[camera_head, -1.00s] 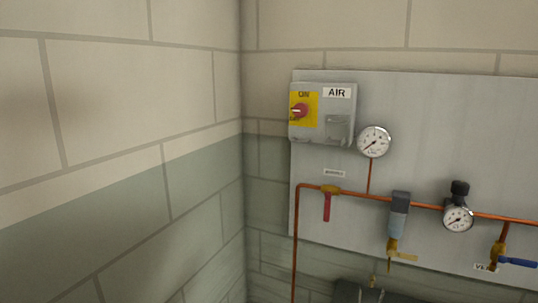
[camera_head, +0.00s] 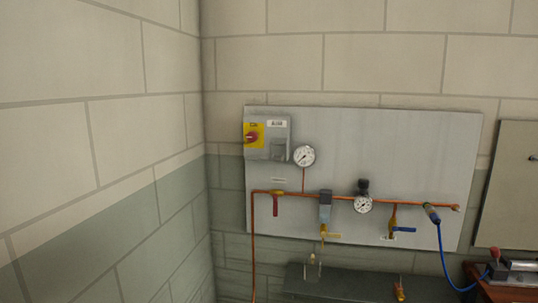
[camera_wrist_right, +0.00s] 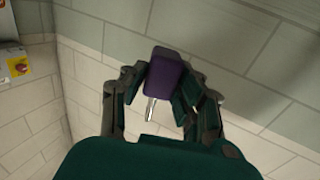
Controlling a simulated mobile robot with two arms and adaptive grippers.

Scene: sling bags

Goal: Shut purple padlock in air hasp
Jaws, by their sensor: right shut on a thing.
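My right gripper (camera_wrist_right: 160,88) is shut on the purple padlock (camera_wrist_right: 166,72) in the right wrist view. A silver metal part (camera_wrist_right: 151,108), perhaps its shackle, sticks out of the body towards the palm. The grey AIR box (camera_head: 282,128) is at the upper left of the wall panel, with a red knob on a yellow plate (camera_head: 254,136). A grey hasp-like part (camera_head: 278,149) is on its lower right; its details are too small to tell. The yellow plate also shows at the left edge of the wrist view (camera_wrist_right: 18,66), apart from the padlock. My left gripper is not in view.
Copper pipe (camera_head: 340,197) with gauges, a filter and valves crosses the grey panel (camera_head: 430,150). A blue hose (camera_head: 442,262) hangs at the right, by a bench (camera_head: 510,290). A dark ledge (camera_head: 350,284) is below. A block wall meets the panel wall at the left.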

